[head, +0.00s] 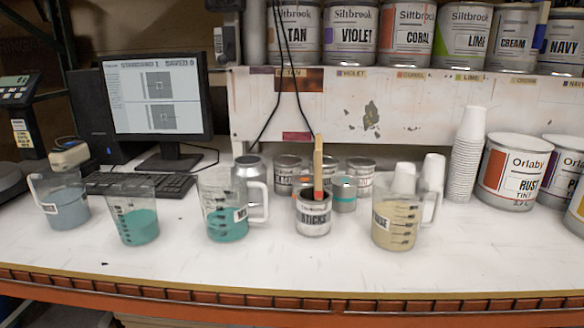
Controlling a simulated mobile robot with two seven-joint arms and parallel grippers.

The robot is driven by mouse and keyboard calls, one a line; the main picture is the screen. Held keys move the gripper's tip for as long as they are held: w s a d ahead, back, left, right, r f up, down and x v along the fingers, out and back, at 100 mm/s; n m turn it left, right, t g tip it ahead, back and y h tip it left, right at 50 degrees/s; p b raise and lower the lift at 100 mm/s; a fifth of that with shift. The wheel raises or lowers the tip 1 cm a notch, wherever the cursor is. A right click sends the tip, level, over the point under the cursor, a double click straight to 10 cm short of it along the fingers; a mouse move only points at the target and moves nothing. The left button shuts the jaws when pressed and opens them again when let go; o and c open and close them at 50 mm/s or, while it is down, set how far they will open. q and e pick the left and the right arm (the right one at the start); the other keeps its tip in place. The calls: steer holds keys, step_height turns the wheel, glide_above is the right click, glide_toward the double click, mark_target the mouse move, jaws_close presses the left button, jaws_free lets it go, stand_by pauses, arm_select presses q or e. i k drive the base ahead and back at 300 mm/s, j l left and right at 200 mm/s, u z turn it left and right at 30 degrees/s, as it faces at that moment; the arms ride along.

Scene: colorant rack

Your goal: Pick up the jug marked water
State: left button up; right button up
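Several clear jugs with handles stand upright along the white bench. The far-left jug (63,205) holds grey-blue liquid; its small label is too small to read. A second measuring vessel (138,222) holds teal liquid and shows dark graduation marks. A third jug (226,215) holds teal liquid; its label starts with "MI". A fourth jug (397,226) holds tan liquid; its partly visible label ends in "SE". I cannot read the word water on any jug. Neither of my grippers is in view.
A tin marked sticks (313,216) holds a wooden stick between the third and fourth jugs. Small tins (289,173), stacked white cups (467,150) and an Orlaby tin (513,172) stand behind. A keyboard (130,185) and monitor (158,95) are at left. The bench front (280,270) is clear.

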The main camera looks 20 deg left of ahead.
mark_target(58, 190)
steer(key=u, duration=1.9)
